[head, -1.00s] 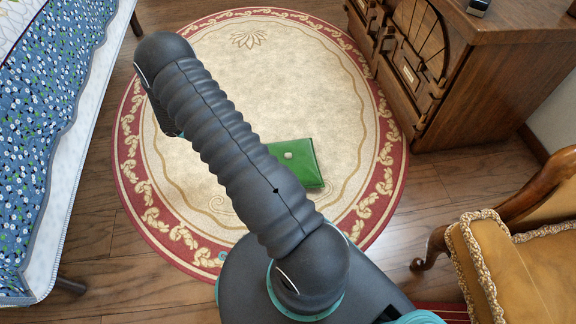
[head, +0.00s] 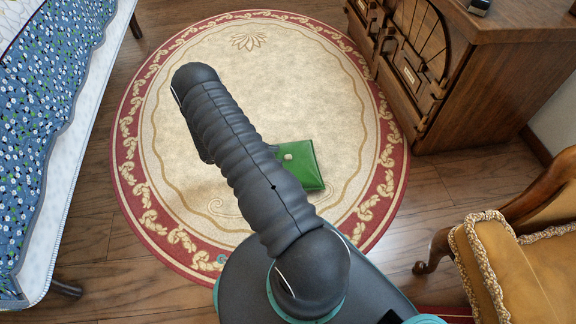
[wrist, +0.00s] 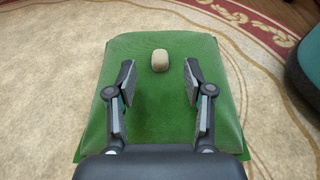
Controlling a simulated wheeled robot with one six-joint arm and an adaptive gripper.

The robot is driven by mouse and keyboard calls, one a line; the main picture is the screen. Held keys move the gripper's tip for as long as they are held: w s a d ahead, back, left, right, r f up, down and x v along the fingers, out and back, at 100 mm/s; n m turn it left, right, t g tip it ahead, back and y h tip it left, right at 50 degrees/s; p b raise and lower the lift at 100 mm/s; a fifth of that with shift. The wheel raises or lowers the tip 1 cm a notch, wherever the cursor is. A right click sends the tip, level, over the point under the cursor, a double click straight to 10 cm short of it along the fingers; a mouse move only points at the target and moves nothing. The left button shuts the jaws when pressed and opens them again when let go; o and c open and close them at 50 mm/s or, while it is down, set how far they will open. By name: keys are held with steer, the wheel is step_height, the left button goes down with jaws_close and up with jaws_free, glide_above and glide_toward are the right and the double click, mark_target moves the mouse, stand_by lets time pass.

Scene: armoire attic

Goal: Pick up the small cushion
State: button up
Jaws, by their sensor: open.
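The small green cushion (head: 306,168) lies flat on the round rug, partly hidden by my arm in the head view. It fills the middle of the wrist view (wrist: 150,118). A small pale rounded piece (wrist: 160,60) sits on its top; I cannot tell whether it is fixed there. My gripper (wrist: 159,74) is open over the cushion, with nothing held. Its fingertips point toward the pale piece, one on either side of it. I cannot tell whether they touch the cushion. My gripper is hidden in the head view.
The round cream rug with a red border (head: 330,90) lies on a wooden floor. A bed with blue floral cloth (head: 50,130) stands on the left. A carved wooden cabinet (head: 495,80) is at the upper right, and a mustard armchair (head: 500,270) at the lower right.

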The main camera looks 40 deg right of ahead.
mark_target(286, 156)
steer(key=shift+b+x, duration=0.3)
steer(key=shift+x, duration=2.5)
steer(key=shift+w+f, duration=0.1)
jaws_close()
